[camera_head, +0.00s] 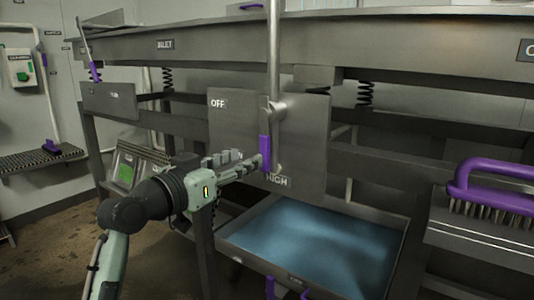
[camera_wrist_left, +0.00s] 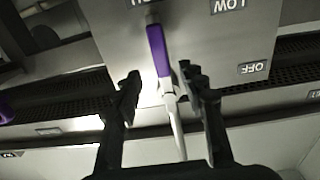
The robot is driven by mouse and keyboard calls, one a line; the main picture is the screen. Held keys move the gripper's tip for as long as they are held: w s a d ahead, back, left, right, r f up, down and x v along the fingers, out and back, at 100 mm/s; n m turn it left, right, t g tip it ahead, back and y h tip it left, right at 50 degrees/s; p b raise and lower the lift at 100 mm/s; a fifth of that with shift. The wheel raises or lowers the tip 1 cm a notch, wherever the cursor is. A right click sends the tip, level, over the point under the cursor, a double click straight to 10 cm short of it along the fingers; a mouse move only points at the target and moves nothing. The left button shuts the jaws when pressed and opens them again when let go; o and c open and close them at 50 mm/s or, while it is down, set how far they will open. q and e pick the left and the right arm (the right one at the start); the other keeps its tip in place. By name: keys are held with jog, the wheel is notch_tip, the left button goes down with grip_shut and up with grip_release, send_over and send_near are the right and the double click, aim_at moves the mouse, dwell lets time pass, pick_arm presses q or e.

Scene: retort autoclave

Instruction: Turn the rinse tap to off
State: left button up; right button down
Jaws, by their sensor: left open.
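The rinse tap is a lever with a purple handle (camera_head: 264,152) on a grey metal panel (camera_head: 310,130). The handle hangs down from its pivot at the vertical pipe, toward the HIGH label (camera_head: 276,180). The OFF label (camera_head: 217,103) is at the panel's upper left. My left gripper (camera_head: 257,162) is beside the handle's lower part in the head view. In the left wrist view the open fingers (camera_wrist_left: 160,82) appear on either side of the line of the purple handle (camera_wrist_left: 158,50); I cannot tell whether they touch it. My right gripper is not in view.
A pale pipe (camera_head: 274,50) rises from the tap. Below the panel is a tray of blue water (camera_head: 315,250). A purple-handled brush (camera_head: 495,185) lies on a ledge at right. Metal rails and a table frame (camera_head: 330,35) surround the panel.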

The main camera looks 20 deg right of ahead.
aim_at(262, 151)
pick_arm(q)
jog(key=x, duration=0.7)
jog(key=shift+c, duration=0.4)
grip_shut()
jog(key=shift+f, duration=0.1)
